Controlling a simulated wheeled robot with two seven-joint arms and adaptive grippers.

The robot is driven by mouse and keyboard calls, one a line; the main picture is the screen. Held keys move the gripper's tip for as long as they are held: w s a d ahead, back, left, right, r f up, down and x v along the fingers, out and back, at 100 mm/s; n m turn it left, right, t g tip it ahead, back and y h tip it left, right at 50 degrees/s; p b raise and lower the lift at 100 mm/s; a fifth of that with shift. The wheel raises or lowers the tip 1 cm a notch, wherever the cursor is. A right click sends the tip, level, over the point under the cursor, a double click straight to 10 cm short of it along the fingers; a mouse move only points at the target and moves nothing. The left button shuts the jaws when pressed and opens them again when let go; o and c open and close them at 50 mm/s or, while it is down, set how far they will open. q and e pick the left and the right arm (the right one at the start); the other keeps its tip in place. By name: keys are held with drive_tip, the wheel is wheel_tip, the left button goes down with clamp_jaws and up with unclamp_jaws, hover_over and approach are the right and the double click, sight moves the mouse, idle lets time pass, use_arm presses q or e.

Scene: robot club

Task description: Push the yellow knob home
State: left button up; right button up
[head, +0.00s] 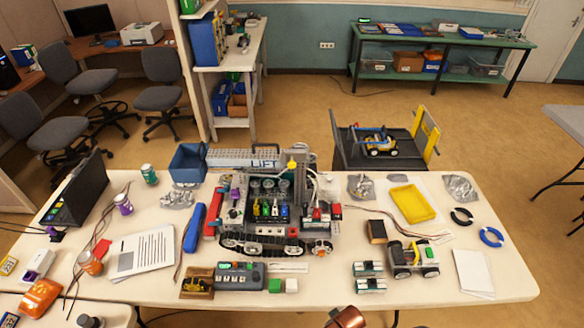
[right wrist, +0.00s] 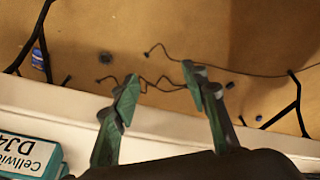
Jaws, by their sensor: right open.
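A tracked robot model (head: 262,238) stands upright in the middle of the white table in the head view. A small yellow piece (head: 291,163) sticks up at its top, and a row of small coloured parts, some yellow, sits on its front. I cannot tell for sure which is the yellow knob or how far in it sits. My right gripper (right wrist: 160,78) is open and empty in the right wrist view, above the table edge and floor, with no knob between its fingers. My left gripper is not in view.
A box labelled "Cellwise" (right wrist: 30,155) is close at the lower left in the right wrist view. In the head view, a grey control box (head: 240,275), a small wheeled car (head: 412,260) and a yellow tray (head: 413,204) surround the robot model. Cables cross the table.

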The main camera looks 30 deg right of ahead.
wheel_tip(320, 180, up, 7)
drive_tip(key=w+d+r, duration=0.1)
drive_tip(key=w, duration=0.2)
drive_tip(key=w+d+r+m+t+h, duration=0.1)
drive_tip(key=w+d, duration=0.1)
drive_tip(key=w, duration=0.1)
drive_tip(key=w+d+r+m+t+h, duration=0.1)
drive_tip(key=w, duration=0.2)
drive_tip(key=shift+d, duration=0.2)
drive_tip(key=w+d+r+m+t+h, duration=0.2)
drive_tip(key=w+d+r+t+h, duration=0.1)
drive_tip(key=w+r, duration=0.65)
drive_tip(key=m+t+h+p, duration=0.1)
drive_tip(key=m+t+h, duration=0.25)
drive_tip(key=t, duration=0.35)
approach(292, 166)
drive_tip(key=shift+n, duration=0.35)
drive_tip(key=p+x, duration=0.1)
drive_tip(key=x, duration=0.6)
drive_tip(key=shift+w+d+r+p, duration=0.1)
drive_tip(key=shift+w+p, duration=0.2)
drive_tip(key=shift+p, duration=0.1)
drive_tip(key=shift+w+d, duration=0.25)
drive_tip(key=shift+w, duration=0.15)
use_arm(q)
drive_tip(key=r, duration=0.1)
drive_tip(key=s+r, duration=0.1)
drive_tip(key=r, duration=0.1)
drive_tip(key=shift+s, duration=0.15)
